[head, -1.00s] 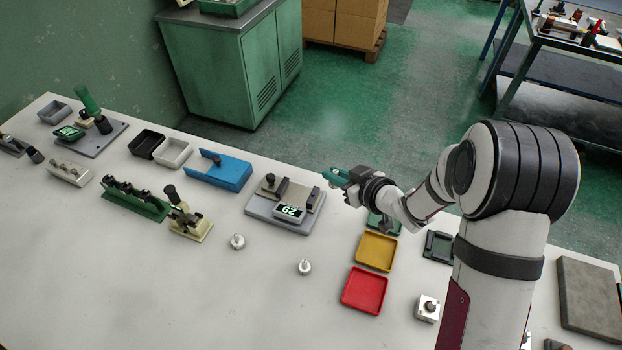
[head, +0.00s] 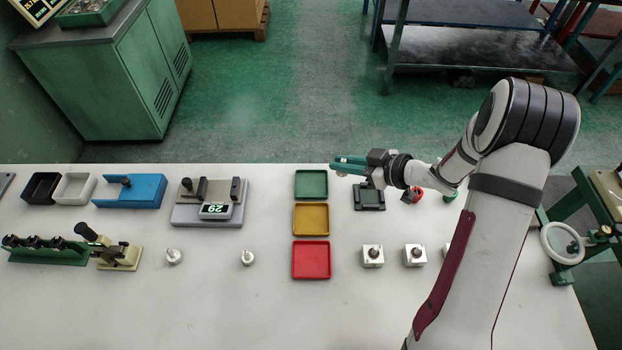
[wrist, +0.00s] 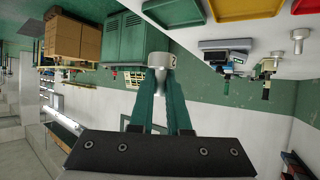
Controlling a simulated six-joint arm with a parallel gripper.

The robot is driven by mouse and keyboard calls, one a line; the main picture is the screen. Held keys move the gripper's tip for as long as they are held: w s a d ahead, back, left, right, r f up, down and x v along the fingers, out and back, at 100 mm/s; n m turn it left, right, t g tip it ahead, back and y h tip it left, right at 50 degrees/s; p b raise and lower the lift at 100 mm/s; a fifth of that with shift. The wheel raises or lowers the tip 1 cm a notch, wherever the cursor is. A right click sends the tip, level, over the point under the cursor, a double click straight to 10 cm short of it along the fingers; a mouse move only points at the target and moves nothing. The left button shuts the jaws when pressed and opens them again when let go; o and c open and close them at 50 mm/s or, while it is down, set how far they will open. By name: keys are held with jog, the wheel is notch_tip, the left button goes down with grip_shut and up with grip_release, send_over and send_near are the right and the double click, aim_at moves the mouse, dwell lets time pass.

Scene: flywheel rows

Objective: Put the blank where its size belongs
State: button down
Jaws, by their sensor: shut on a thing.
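There, my gripper looks raised above the table's back edge, just right of the green tray (head: 311,172). The yellow tray (head: 311,219) and the red tray (head: 311,260) stand in front of the green one, all three empty. A grey gauge (head: 190,214) with a lit two-digit display stands left of the trays; its digits look upside down.
Two silver knobbed pieces (head: 174,257) (head: 248,257) stand left of the red tray. Two square metal blocks (head: 372,262) (head: 414,262) stand right of it. A dark fixture (head: 369,197) lies near my gripper. A blue holder (head: 145,192) is left of the gauge. The front table is clear.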

jog(key=a+f, duration=0.1)
jog(key=a, duration=0.1)
jog(key=w+a+f, duration=0.1)
jog(key=a+f, duration=0.1)
jog(key=w+a+f, duration=0.1)
jog(key=a, duration=0.2)
jog(key=shift+w+f, duration=0.2)
jog(key=shift+f, duration=2)
jog(key=shift+f, duration=0.1)
jog(key=c, duration=0.9)
grip_release()
